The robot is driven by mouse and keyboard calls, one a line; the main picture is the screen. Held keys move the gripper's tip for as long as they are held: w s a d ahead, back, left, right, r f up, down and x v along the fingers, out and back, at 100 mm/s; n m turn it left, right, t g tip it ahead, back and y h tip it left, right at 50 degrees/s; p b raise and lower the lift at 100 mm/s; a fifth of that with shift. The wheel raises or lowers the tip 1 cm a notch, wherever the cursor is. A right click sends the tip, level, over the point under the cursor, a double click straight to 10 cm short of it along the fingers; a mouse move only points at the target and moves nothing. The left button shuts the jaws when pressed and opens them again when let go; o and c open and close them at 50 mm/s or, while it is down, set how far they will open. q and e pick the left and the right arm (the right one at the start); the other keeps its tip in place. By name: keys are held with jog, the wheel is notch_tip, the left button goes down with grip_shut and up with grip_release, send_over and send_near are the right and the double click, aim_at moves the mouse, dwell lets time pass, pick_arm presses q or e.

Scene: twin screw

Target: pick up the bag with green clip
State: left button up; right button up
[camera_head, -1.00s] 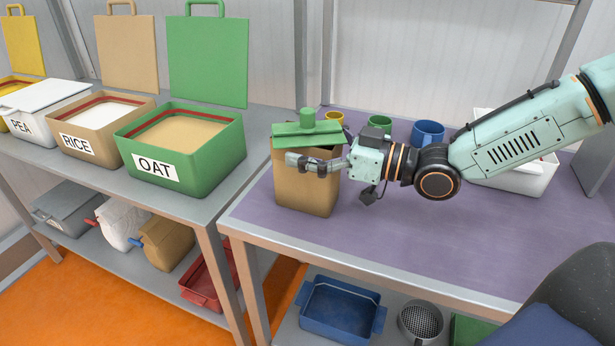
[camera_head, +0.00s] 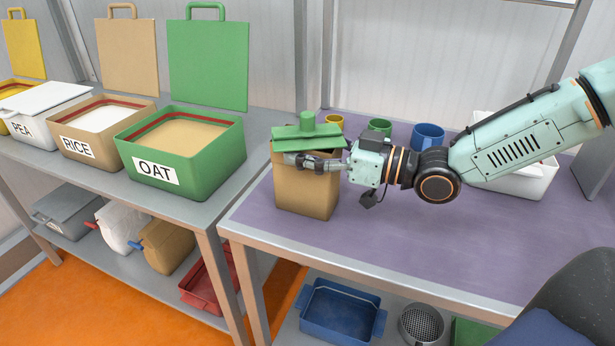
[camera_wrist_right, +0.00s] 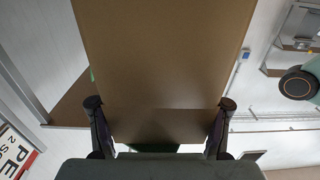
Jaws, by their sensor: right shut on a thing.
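The brown bag (camera_head: 306,192) with the green clip (camera_head: 307,128) across its top stands upright at the left end of the purple table. My right gripper (camera_head: 318,163) comes in from the right and is shut on the upper part of the bag, just under the clip. In the right wrist view the bag (camera_wrist_right: 165,60) fills the middle, with one finger of the right gripper (camera_wrist_right: 160,125) at each side of it. Whether the bag's base touches the table cannot be told for sure. My left gripper does not show.
A green OAT bin (camera_head: 190,172), a RICE bin (camera_head: 96,152) and a PEA bin (camera_head: 42,130) stand on the grey bench to the left. A yellow cup (camera_head: 334,119), a green cup (camera_head: 380,126) and a blue mug (camera_head: 428,135) stand behind. The front of the purple table (camera_head: 430,235) is clear.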

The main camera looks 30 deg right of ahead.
aim_at(307, 113)
jog(key=shift+c, duration=0.3)
notch_tip(307, 113, up, 10)
jog(key=p, duration=0.6)
